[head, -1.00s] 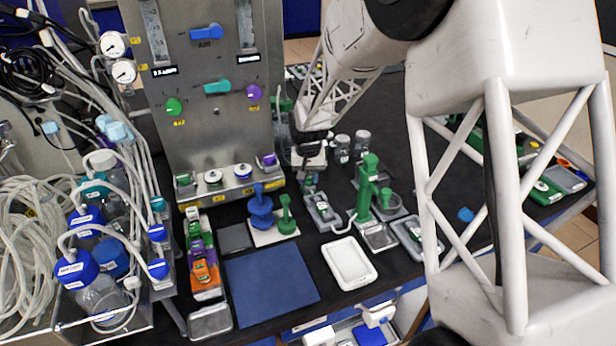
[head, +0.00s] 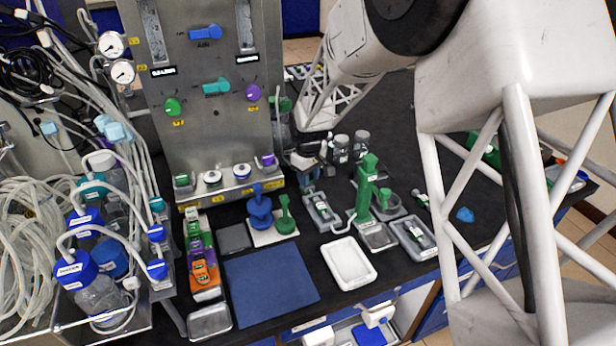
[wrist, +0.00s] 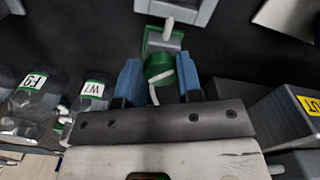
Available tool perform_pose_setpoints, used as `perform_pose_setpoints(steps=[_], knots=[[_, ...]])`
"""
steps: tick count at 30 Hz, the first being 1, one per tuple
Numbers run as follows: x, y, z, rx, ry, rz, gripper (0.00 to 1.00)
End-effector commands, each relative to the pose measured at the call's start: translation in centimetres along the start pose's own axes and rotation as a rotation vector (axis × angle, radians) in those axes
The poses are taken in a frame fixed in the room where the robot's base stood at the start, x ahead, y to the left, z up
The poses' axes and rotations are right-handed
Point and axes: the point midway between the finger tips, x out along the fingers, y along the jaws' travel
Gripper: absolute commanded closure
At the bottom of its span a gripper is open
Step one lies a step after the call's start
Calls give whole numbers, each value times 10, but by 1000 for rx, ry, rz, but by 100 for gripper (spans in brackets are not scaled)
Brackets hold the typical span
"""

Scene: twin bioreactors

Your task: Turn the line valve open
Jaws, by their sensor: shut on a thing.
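The line valve (wrist: 160,45) shows in the wrist view as a green body with a round green knob and thin white parts. My gripper (wrist: 160,78) has its two blue fingers on either side of the knob and is shut on it. The exact contact at the fingertips is hard to see, and I cannot tell how far the valve is turned. In the head view my gripper (head: 312,154) is low beside the steel panel, behind the small bottles' left side. The valve is not clearly visible there.
Clear bottles with green labels (wrist: 90,92) stand left of my gripper in the wrist view. A grey block with a yellow label (wrist: 308,105) is at the right. The steel panel (head: 215,125) stands close by. A green stand (head: 367,190) and white tray (head: 349,262) are nearer.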

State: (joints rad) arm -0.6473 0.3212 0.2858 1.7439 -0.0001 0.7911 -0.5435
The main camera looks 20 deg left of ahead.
Motion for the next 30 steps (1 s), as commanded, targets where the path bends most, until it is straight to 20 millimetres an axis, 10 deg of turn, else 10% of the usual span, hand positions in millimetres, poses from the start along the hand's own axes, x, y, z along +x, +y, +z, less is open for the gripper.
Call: perform_pose_setpoints(steps=[30], knots=[[-2,3,-2,-767,2,2,90]])
